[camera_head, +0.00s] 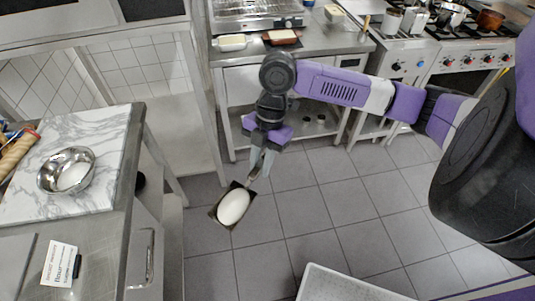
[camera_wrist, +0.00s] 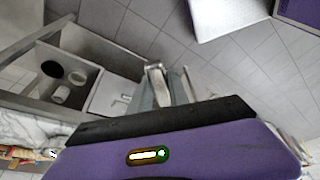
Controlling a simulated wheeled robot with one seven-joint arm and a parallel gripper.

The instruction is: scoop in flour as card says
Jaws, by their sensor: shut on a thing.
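My gripper (camera_head: 259,167) is shut on the handle of a dark scoop (camera_head: 215,213) and holds it over the open floor, right of the marble-topped counter. A rounded white heap of flour (camera_head: 233,207) fills the scoop. In the wrist view my gripper (camera_wrist: 168,72) shows the handle end between its fingers; the scoop's pan cannot be made out there. A steel bowl (camera_head: 84,158) with some white flour (camera_head: 73,176) in it stands on the marble slab (camera_head: 105,130) at left. A white card (camera_head: 60,262) stands on the steel counter at lower left; its writing is too small to read.
A rolling pin (camera_head: 14,156) lies at the marble's left edge. A steel table (camera_head: 340,48) with a white and a brown-filled dish stands at the back, beside a stove (camera_head: 450,60) with pots. A pale tray-like surface (camera_head: 345,285) is at bottom centre. The tiled floor between is clear.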

